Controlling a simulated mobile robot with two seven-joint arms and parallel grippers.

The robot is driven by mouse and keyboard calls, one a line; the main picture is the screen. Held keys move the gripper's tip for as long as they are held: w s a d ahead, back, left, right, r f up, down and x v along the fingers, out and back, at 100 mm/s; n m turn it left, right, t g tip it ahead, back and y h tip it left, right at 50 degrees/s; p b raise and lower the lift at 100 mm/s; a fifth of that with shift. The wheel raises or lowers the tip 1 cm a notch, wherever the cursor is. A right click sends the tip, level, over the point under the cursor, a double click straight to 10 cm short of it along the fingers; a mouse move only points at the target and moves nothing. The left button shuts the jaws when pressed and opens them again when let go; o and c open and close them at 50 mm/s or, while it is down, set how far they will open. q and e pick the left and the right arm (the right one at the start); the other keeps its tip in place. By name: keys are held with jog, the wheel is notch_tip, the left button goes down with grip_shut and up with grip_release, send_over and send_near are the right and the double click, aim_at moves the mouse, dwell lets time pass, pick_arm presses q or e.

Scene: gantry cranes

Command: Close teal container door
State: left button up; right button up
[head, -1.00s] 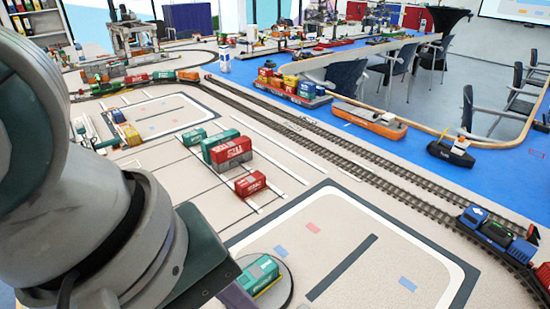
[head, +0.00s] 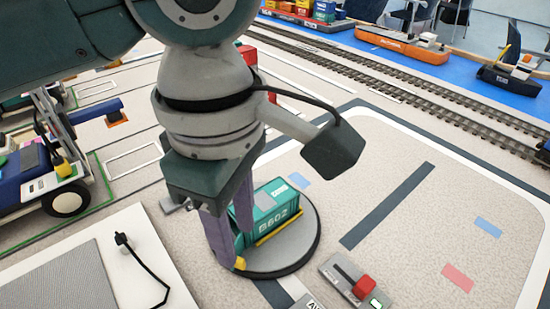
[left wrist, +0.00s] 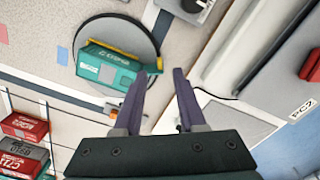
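The teal container (head: 278,211), marked B602 with a yellow strip along its lower edge, sits on a round grey turntable (head: 294,256). In the left wrist view the container (left wrist: 108,66) lies on the disc left of the fingers. My left gripper (head: 226,250) points down beside the container's left end, with purple fingers in front of part of it. In the left wrist view the left gripper (left wrist: 168,73) is open and empty, with a gap between the tips. My right gripper is not in view.
A control box with a red lever (head: 364,287) stands in front of the turntable. A blue and white vehicle (head: 45,180) stands at left, and a white-edged panel (head: 150,240) lies below it. Rails (head: 400,90) run behind. Red and grey containers (left wrist: 22,150) show in the left wrist view.

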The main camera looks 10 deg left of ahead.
aim_at(241, 260)
pick_arm(q)
notch_tip(241, 260, down, 5)
jog(key=shift+f+b, duration=0.2)
jog(key=shift+b, duration=0.55)
grip_shut()
